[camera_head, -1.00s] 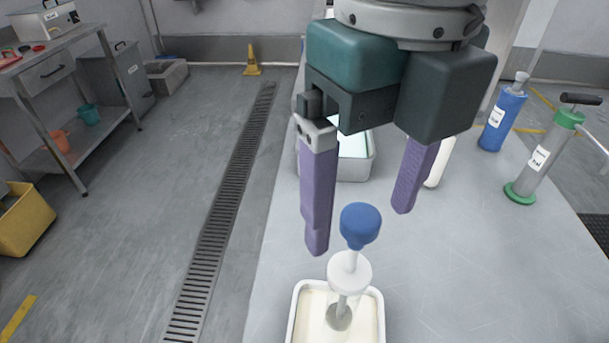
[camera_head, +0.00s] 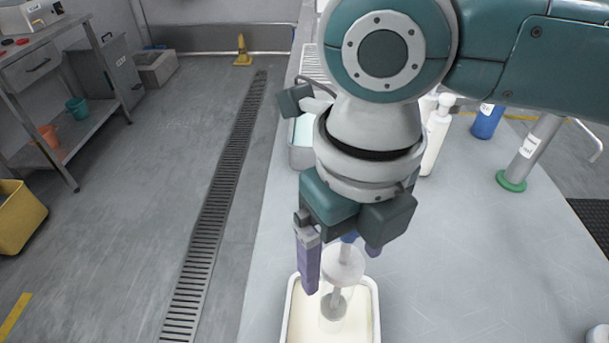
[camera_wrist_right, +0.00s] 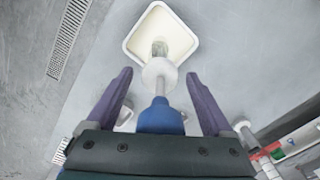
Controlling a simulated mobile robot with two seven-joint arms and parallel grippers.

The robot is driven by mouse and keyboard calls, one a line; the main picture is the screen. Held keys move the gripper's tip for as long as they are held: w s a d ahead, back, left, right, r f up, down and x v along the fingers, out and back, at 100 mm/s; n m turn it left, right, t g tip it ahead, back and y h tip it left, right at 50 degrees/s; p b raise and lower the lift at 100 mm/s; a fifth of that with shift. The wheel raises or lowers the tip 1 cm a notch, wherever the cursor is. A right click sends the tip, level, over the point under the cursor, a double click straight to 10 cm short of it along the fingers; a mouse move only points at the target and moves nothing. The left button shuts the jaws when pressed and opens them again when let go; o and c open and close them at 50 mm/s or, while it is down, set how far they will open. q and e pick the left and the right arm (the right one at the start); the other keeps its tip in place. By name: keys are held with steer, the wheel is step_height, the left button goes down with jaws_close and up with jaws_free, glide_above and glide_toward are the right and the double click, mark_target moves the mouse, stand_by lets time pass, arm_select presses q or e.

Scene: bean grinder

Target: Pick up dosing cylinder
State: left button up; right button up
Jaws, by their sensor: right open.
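The dosing cylinder (camera_head: 336,303) stands upright in a shallow white tray (camera_head: 376,312), with a clear lower part, a white collar and a blue knob on top. In the head view my right gripper (camera_head: 342,270) is over its top, purple fingers pointing down, and mostly hides the blue knob. In the right wrist view the open gripper (camera_wrist_right: 158,76) has one finger on each side of the cylinder (camera_wrist_right: 160,71), with gaps showing. The blue knob lies between the fingers, near the palm. My left gripper is not in view.
On the grey table, a white bottle (camera_head: 437,137), a blue cylinder (camera_head: 487,121) and a grey cylinder with a green base (camera_head: 511,181) stand behind to the right. A pale container (camera_head: 301,157) is behind my gripper. The right middle of the table is clear.

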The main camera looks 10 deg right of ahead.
steer(key=shift+c, duration=0.3)
jaws_close()
stand_by(0.3)
stand_by(0.8)
